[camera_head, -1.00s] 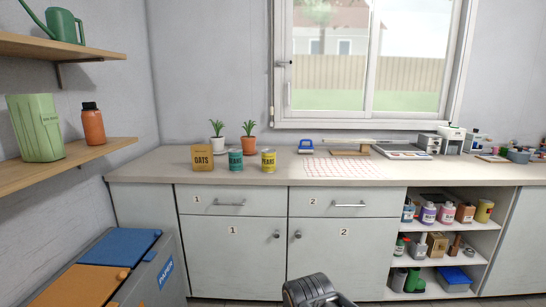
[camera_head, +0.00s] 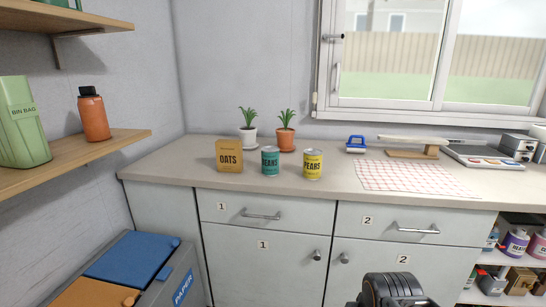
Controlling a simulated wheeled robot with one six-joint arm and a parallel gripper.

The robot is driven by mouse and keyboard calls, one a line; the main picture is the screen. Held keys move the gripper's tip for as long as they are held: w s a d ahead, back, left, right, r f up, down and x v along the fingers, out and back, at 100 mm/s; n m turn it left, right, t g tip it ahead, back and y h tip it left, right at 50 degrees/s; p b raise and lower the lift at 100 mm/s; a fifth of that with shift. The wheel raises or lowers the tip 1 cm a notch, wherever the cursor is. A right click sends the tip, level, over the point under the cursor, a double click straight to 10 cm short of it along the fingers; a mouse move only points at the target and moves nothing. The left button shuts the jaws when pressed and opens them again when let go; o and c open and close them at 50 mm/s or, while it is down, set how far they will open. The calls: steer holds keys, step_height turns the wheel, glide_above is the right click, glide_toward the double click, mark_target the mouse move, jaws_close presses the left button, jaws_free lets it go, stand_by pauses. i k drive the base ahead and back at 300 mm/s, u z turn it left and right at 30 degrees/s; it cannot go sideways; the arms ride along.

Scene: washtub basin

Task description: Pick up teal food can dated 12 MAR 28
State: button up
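A teal can (camera_head: 270,161) labelled BEANS stands upright on the countertop. It is between an orange-brown OATS box (camera_head: 229,157) on its left and a yellow PEARS can (camera_head: 313,164) on its right, with small gaps. Any date on the teal can is too small to read. A dark part of my arm (camera_head: 392,290) shows at the bottom edge, right of centre, well below and in front of the counter. The gripper's fingertips are not visible.
Two potted plants (camera_head: 285,135) stand behind the cans. A blue-handled object (camera_head: 356,145), a checked cloth (camera_head: 415,178) and a wooden block lie to the right on the countertop (camera_head: 180,165). Bins (camera_head: 130,262) stand below left; a shelf (camera_head: 95,150) juts out at left.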

mark_target(271, 155)
steer(key=u, duration=0.45)
steer(key=i, duration=0.7)
steer(key=u, duration=0.7)
